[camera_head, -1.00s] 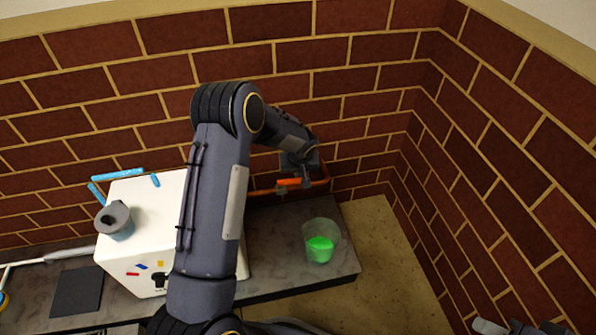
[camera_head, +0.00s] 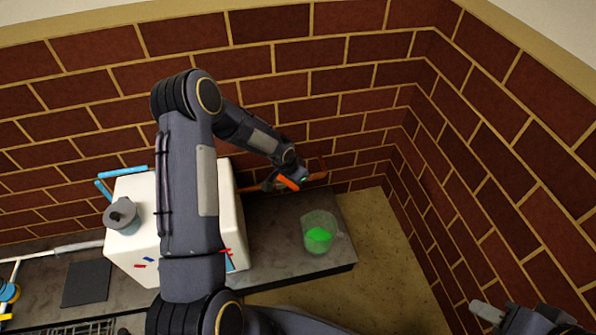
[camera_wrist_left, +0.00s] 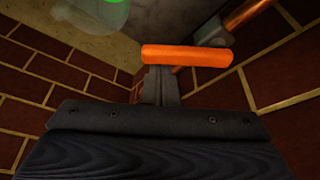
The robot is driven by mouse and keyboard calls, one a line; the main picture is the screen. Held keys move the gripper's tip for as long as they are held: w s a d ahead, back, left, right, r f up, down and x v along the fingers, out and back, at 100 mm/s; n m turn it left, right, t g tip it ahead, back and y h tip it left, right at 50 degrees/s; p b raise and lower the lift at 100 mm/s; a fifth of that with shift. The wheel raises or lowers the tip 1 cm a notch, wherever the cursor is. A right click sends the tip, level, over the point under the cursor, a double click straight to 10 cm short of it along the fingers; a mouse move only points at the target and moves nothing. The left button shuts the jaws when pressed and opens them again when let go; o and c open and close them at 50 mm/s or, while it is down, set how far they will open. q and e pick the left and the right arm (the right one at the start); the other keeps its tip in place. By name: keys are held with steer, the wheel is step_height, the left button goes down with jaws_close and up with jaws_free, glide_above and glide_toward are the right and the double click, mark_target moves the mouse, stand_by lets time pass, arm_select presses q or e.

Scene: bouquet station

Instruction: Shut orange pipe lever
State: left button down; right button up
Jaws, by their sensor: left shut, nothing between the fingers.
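The orange lever (camera_head: 288,183) is on the copper pipe low on the brick wall, to the right of the white box. In the head view it slants down to the right beside my left wrist. In the left wrist view the orange lever (camera_wrist_left: 187,55) lies crosswise just beyond my left gripper (camera_wrist_left: 160,78). The left gripper is shut with nothing between its fingers, and its tips are at or against the lever; contact is unclear. My right gripper (camera_head: 487,311) is at the lower right of the head view, far from the lever; its finger gap is not clear.
A clear beaker with green contents (camera_head: 318,234) stands on the dark counter (camera_head: 272,250) below the pipe. The white box (camera_head: 135,250) with a grey cup (camera_head: 122,216) on it stands left, partly behind my left arm. The brick corner is close on the right.

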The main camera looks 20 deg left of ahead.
arm_select(q)
steer(key=shift+s+a+r+m+h+p, duration=0.15)
steer(key=shift+s+m+h+p, duration=0.15)
steer(key=shift+s+m+p, duration=0.45)
steer(key=m, duration=0.2)
steer(key=shift+s+a+m+g+h, duration=0.15)
steer(key=shift+s+m+g+h, duration=0.15)
steer(key=shift+s+m+g, duration=0.1)
steer(key=shift+s+a+p, duration=0.3)
steer(key=shift+s, duration=0.15)
arm_select(e)
steer(key=shift+r, duration=1.35)
arm_select(q)
steer(key=shift+s+a+f, duration=0.1)
steer(key=shift+s+f, duration=0.05)
steer(key=shift+f, duration=0.05)
